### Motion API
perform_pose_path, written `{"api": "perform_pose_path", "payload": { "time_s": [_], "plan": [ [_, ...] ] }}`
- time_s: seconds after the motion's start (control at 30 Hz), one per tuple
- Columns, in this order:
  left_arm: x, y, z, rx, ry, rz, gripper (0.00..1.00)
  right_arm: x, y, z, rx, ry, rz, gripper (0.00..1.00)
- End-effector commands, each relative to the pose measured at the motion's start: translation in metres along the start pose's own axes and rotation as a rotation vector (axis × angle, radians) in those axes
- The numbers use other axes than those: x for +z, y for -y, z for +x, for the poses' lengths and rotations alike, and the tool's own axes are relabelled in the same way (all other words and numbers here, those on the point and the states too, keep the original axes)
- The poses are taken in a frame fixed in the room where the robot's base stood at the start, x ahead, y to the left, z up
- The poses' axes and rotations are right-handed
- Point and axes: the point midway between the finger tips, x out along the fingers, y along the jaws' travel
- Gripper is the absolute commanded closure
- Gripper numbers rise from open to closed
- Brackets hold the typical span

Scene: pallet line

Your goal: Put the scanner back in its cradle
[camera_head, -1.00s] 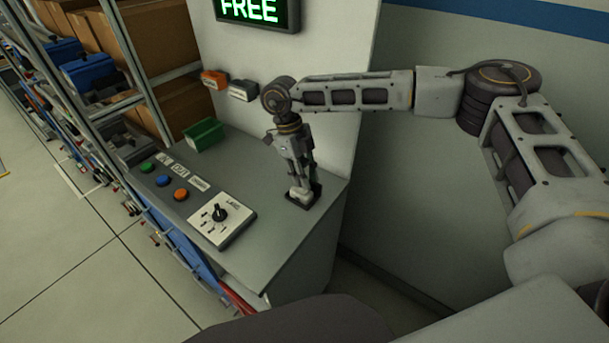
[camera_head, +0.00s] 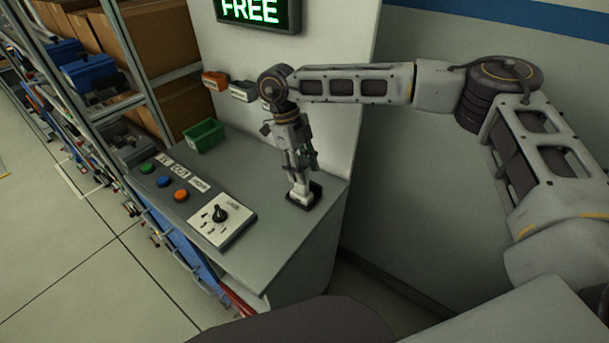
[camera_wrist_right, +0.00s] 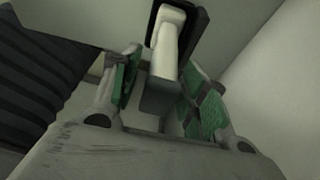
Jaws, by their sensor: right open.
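The white scanner (camera_head: 301,189) stands in its black cradle (camera_head: 316,198) on the grey counter, close to the counter's right edge. In the right wrist view the pale scanner (camera_wrist_right: 172,38) sits within the dark cradle (camera_wrist_right: 154,22), and its lower part reaches down between the green finger pads. My right gripper (camera_head: 301,168) is just above the scanner in the head view. Its fingers (camera_wrist_right: 165,92) are apart and I see a gap beside the scanner. Whether a finger still touches it is hard to tell. My left gripper is out of view.
A panel with coloured buttons and a dial box (camera_head: 221,222) lies on the counter's left. A green bin (camera_head: 204,135) stands at the back. A wall with a FREE sign (camera_head: 257,11) rises behind. A shelf with cartons (camera_head: 163,45) is at the left.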

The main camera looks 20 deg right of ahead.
Motion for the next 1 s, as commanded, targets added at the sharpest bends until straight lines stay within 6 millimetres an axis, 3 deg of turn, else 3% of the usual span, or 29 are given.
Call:
{"api": "perform_pose_path", "payload": {
  "time_s": [0.27, 0.53, 0.77, 1.0],
  "plan": [
    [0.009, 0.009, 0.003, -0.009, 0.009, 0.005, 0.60, 0.001, 0.000, -0.042, 0.000, 0.003, 0.000, 0.56],
    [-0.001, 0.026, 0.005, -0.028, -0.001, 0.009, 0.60, 0.001, 0.000, -0.078, -0.001, 0.003, 0.000, 0.56],
    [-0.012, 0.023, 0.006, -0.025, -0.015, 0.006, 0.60, 0.000, 0.000, -0.092, 0.001, 0.001, 0.001, 0.56],
    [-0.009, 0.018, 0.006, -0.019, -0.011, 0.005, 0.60, 0.000, 0.000, -0.093, 0.001, 0.001, 0.000, 0.56]
  ]
}}
